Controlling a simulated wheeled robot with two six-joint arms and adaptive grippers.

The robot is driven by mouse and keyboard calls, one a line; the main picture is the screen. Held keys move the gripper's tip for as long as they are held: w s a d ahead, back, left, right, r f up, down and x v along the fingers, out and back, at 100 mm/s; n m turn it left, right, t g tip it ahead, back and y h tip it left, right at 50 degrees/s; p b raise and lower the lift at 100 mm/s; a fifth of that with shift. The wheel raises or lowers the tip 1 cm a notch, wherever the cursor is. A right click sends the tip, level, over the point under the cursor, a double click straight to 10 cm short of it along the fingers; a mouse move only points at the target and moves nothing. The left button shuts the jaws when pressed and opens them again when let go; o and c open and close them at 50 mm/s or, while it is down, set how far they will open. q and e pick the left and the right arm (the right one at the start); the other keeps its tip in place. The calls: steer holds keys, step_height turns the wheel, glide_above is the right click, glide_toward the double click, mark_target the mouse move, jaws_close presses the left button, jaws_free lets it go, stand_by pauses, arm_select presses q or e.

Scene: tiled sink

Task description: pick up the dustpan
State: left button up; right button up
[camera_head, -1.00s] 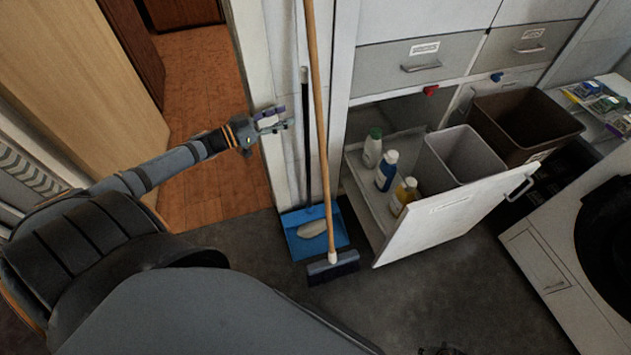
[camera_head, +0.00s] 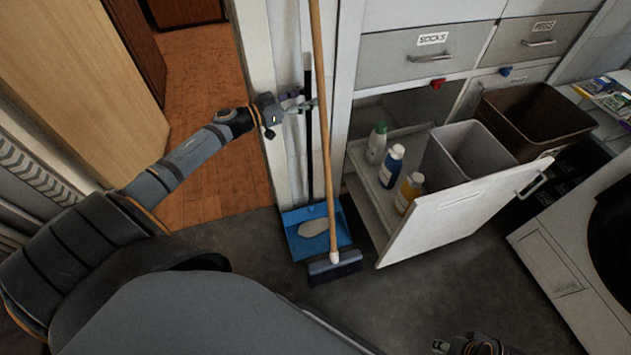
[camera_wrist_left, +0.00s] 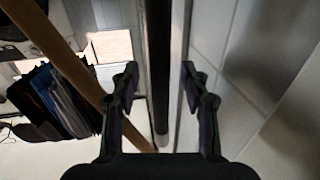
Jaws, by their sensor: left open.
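The dustpan has a blue pan (camera_head: 300,244) on the grey floor against the wall. Its long black handle (camera_head: 308,155) stands upright along the white panel. My left gripper (camera_head: 302,106) is at the upper part of this handle, open. In the left wrist view the black handle (camera_wrist_left: 159,60) runs between the two spread fingers (camera_wrist_left: 160,75), with visible gaps on both sides. What seems to be my right gripper (camera_head: 470,346) shows only partly at the bottom edge; its jaws are not clear.
A broom with a wooden stick (camera_head: 323,130) leans just right of the handle, its head (camera_head: 335,266) in front of the pan. The stick also crosses the left wrist view (camera_wrist_left: 62,55). An open cabinet door (camera_head: 455,217) with bottles and bins stands to the right.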

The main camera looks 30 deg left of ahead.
arm_select(q)
steer(key=shift+w+d, duration=0.15)
steer(key=shift+w, duration=0.2)
jaws_close()
steer(key=shift+r, duration=0.1)
